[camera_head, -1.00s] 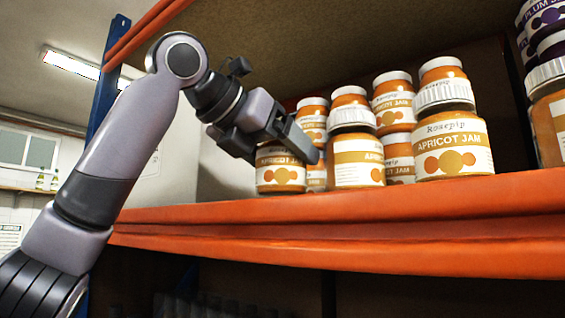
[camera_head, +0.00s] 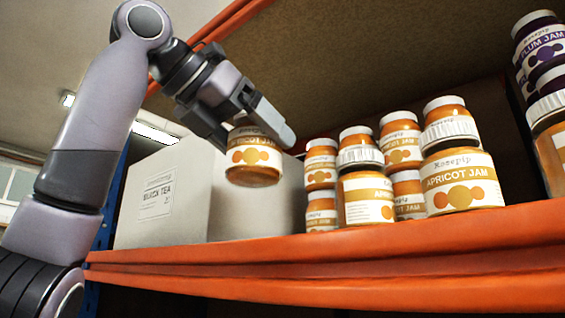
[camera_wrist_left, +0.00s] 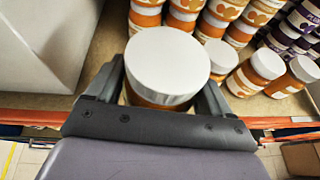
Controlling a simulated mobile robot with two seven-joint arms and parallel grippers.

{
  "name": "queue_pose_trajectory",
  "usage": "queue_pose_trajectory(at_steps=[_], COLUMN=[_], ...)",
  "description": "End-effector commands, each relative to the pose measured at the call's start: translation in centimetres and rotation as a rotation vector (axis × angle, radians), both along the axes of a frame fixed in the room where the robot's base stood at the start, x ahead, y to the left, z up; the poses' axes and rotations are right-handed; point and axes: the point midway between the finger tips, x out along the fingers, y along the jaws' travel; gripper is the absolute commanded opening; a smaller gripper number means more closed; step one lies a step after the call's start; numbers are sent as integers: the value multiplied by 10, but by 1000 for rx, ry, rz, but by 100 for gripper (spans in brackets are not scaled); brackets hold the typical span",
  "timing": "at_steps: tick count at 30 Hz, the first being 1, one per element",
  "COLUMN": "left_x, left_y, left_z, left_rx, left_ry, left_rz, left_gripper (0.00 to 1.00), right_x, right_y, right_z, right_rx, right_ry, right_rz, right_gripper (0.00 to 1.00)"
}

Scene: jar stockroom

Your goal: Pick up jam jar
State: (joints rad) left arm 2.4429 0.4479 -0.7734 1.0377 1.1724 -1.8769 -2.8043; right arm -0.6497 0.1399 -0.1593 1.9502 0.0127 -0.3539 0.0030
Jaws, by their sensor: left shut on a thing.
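An apricot jam jar (camera_head: 254,160) with an orange body and a cream label hangs in my left gripper (camera_head: 268,122), lifted clear above the shelf. The gripper is shut around the jar near its top, and the arm partly hides the lid in the head view. In the left wrist view the white lid (camera_wrist_left: 167,62) sits between the two fingers of the left gripper (camera_wrist_left: 165,95). More apricot jam jars (camera_head: 458,180) stand stacked on the shelf to the right of the held jar. My right gripper is not in view.
The orange shelf edge (camera_head: 330,260) runs across the front. A white carton (camera_head: 165,200) labelled tea stands behind and left of the held jar. Plum jam jars (camera_head: 541,45) are stacked at the far right. The upper shelf board (camera_head: 350,60) is overhead.

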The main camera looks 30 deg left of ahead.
Motion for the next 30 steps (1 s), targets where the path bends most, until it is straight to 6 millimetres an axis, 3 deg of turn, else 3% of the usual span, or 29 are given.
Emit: queue_pose_trajectory(at_steps=[6,12,19,30], left_x=[-66,-94,-111,-114], left_y=[9,14,16,16], left_z=[0,1,1,1], left_rx=[-2,-1,-2,-2], left_ry=[-9,-7,-4,-3], left_rz=[1,3,0,-1], left_gripper=[14,14,14,14], right_x=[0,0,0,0], right_y=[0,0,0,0], right_z=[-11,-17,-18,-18], right_rx=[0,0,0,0], right_ry=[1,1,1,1], right_rz=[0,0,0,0], right_gripper=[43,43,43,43])
